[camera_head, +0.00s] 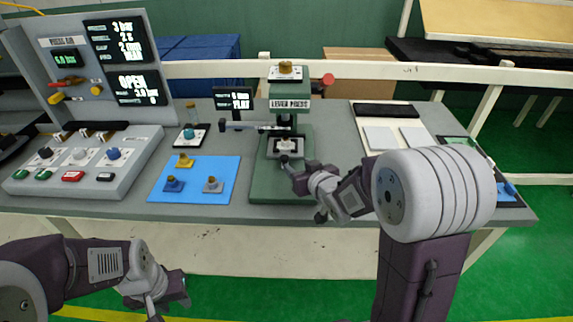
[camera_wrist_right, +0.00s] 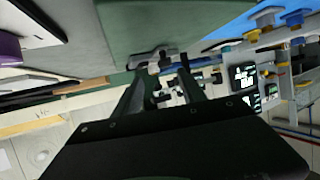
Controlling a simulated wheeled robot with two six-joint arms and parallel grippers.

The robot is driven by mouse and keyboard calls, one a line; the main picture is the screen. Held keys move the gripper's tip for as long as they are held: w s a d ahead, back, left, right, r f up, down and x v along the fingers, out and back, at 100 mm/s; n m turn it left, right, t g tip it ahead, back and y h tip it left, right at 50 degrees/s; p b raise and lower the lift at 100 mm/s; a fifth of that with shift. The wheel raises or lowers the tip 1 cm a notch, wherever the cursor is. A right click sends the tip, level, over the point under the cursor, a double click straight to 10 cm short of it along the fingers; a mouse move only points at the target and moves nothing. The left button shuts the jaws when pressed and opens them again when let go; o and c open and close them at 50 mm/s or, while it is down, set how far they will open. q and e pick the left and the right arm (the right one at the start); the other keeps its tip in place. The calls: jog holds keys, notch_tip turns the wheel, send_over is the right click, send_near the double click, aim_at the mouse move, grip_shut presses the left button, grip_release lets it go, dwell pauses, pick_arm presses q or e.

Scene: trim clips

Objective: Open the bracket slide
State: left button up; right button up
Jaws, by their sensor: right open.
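The green lever press (camera_head: 285,125) stands on the bench in the middle of the head view. A pale bracket slide (camera_head: 285,146) sits low in it, with a small dark knob or handle at its front. My right gripper (camera_head: 290,166) reaches in from the right and is close in front of the slide. In the right wrist view the two fingers (camera_wrist_right: 163,85) are spread apart, with a grey handle (camera_wrist_right: 152,57) just beyond their tips at the green base. Whether they touch it I cannot tell. My left gripper (camera_head: 160,301) hangs in front of the bench, its jaws unclear.
A blue mat (camera_head: 222,168) with several small coloured knobbed parts lies left of the press. A grey control box (camera_head: 85,160) with displays stands further left. A white tray (camera_head: 372,131) with pale plates is at the right. The bench front left of the press is clear.

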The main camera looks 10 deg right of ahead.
aim_at(285, 158)
jog(key=shift+s+a+r, duration=0.25)
jog(key=shift+a+r, duration=0.1)
jog(key=shift+a, duration=0.2)
jog(key=shift+s+a+r, duration=0.25)
jog(key=shift+a+r, duration=0.05)
jog(key=shift+a, duration=0.2)
jog(key=w+f, duration=0.1)
jog(key=w, duration=0.1)
jog(key=w+f, duration=0.1)
jog(key=w, duration=0.1)
jog(key=w+d+f, duration=0.1)
jog(key=shift+w, duration=0.4)
jog(key=shift+w+a+f, duration=0.15)
jog(key=shift+w+a, duration=0.1)
jog(key=shift+w, duration=0.25)
jog(key=shift+w+a+f, duration=0.15)
jog(key=shift+w+a, duration=0.05)
jog(key=shift+w, duration=0.3)
jog(key=shift+w+a, duration=0.1)
jog(key=shift+w, duration=0.15)
jog(key=shift+w+f, duration=0.2)
pick_arm(q)
jog(key=shift+s+a, duration=0.2)
jog(key=shift+a, duration=0.35)
pick_arm(e)
grip_shut()
